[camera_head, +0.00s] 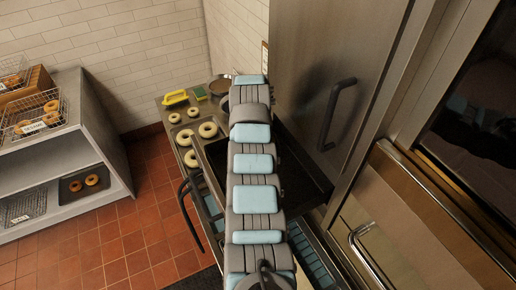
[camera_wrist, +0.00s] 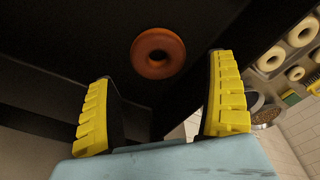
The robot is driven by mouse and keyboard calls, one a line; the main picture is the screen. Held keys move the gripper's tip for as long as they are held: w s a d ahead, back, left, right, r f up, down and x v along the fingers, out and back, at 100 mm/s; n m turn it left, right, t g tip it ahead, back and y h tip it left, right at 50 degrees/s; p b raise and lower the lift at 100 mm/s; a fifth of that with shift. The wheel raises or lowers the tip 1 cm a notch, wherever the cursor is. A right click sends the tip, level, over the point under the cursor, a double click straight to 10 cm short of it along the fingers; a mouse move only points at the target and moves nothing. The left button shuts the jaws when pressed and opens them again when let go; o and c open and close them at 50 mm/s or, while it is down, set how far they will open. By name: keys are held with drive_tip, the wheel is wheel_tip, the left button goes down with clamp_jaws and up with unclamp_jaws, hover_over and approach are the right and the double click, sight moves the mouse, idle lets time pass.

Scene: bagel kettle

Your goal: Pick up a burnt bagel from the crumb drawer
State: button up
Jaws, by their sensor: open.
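In the wrist view a dark reddish-brown bagel (camera_wrist: 158,53) lies on the dark floor of the open drawer (camera_wrist: 60,40). My gripper (camera_wrist: 165,105) shows two yellow ridged fingers, spread apart and empty. The bagel is beyond the fingertips and roughly between them, not touched. In the head view the open dark drawer (camera_head: 300,165) sticks out at the steel cabinet. My arm crosses over it and hides its left part, and the bagel and my gripper are hidden there.
Pale bagels (camera_head: 208,130) lie on a counter left of my arm, with a yellow-handled tool (camera_head: 175,97) and a metal bowl (camera_head: 220,85). A shelf unit (camera_head: 85,140) with baskets and browned bagels stands at left. A steel door with a dark handle (camera_head: 336,110) rises behind the drawer.

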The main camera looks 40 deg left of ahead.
drive_tip(key=shift+w+f+p, duration=0.15)
drive_tip(key=shift+f+p, duration=0.25)
drive_tip(key=shift+f, duration=0.45)
drive_tip(key=shift+w+f+p, duration=0.15)
drive_tip(key=shift+f+p, duration=0.25)
drive_tip(key=shift+f, duration=0.4)
drive_tip(key=shift+w+a+f, duration=0.1)
drive_tip(key=shift+w+f, duration=0.15)
drive_tip(key=shift+f, duration=0.8)
drive_tip(key=shift+c, duration=0.4)
drive_tip(key=c, duration=0.8)
